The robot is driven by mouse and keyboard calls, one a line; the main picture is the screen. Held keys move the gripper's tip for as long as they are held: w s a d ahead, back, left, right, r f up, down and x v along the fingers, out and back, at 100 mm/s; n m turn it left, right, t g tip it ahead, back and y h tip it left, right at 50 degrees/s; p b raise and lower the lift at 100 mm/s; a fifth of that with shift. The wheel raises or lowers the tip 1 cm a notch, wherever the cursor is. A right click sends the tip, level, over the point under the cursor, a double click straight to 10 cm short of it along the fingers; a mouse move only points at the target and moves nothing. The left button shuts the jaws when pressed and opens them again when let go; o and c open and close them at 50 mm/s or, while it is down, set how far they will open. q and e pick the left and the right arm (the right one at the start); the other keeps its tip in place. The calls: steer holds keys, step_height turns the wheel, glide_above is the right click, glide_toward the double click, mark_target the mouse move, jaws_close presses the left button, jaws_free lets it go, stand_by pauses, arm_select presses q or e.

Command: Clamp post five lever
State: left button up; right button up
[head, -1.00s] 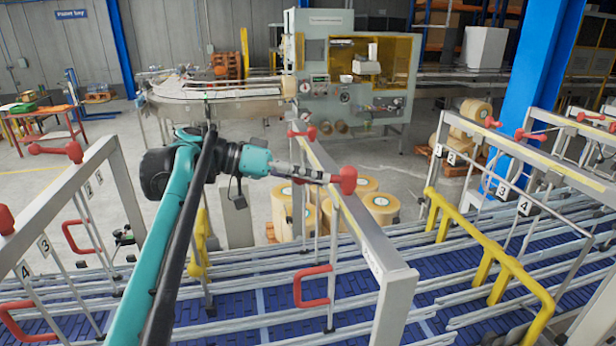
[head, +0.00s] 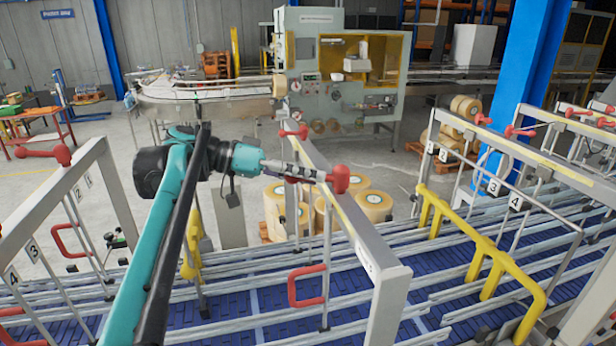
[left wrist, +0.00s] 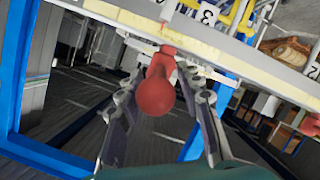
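A red clamp lever (head: 339,180) with a round knob stands on the side of the middle grey rail (head: 345,215). My left gripper (head: 316,176) reaches it from the left in the head view. In the left wrist view the red lever (left wrist: 156,94) lies between the two spread fingers, with its ball end towards the camera. Gaps show between the ball and both fingers; contact farther in cannot be told. Another red lever (head: 293,132) sits farther back on the same rail. The label near the rail's front end is too small to read. My right gripper is not in view.
Blue conveyor belts with metal guide rails (head: 250,322) run below. A red handle (head: 307,287) hangs under the middle rail. Yellow bars (head: 480,245) stand to the right. Tape rolls (head: 361,207) stand behind the rail. A left frame (head: 50,200) carries another red lever (head: 50,155).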

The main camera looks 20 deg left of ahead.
arm_select(q)
steer(key=v, duration=1.1)
steer(key=shift+a, duration=0.3)
